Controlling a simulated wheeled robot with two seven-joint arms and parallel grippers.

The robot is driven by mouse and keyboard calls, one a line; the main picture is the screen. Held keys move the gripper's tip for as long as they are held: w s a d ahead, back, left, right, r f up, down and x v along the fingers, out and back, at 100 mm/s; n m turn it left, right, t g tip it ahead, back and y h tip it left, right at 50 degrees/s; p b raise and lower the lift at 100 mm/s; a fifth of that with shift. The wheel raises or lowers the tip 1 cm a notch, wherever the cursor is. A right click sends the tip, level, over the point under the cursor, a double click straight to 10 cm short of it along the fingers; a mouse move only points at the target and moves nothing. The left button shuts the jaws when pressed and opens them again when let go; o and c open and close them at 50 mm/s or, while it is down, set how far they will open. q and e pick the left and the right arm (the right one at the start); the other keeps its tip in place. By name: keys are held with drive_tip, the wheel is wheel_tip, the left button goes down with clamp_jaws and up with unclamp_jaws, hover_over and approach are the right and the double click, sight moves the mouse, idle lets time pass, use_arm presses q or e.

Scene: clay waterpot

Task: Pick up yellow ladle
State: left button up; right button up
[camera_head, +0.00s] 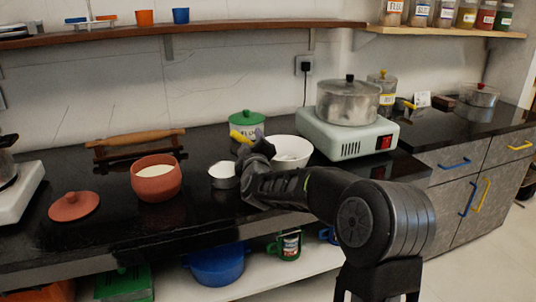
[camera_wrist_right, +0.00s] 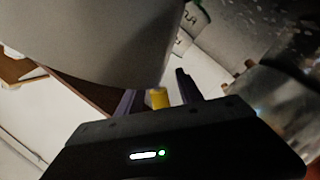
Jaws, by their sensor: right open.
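The yellow ladle's handle (camera_head: 240,136) sticks up at the counter's middle in the head view. A small metal cup (camera_head: 222,171), which looks like the ladle's bowl, rests on the dark counter below it. My right gripper (camera_head: 252,150) is at the handle. In the right wrist view the yellow handle (camera_wrist_right: 159,98) shows between the two parted fingers of my right gripper (camera_wrist_right: 156,92); I cannot tell whether they touch it. My arm hides part of the ladle. My left gripper is not in view.
A white bowl (camera_head: 290,151) stands close right of my gripper. A green-lidded jar (camera_head: 247,122) is behind. A clay pot (camera_head: 156,181) with white contents and its lid (camera_head: 74,206) are left. A steel pot (camera_head: 347,102) sits on the stove (camera_head: 345,137) at right.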

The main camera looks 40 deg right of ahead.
drive_tip(key=shift+c, duration=0.2)
clamp_jaws()
idle(0.4)
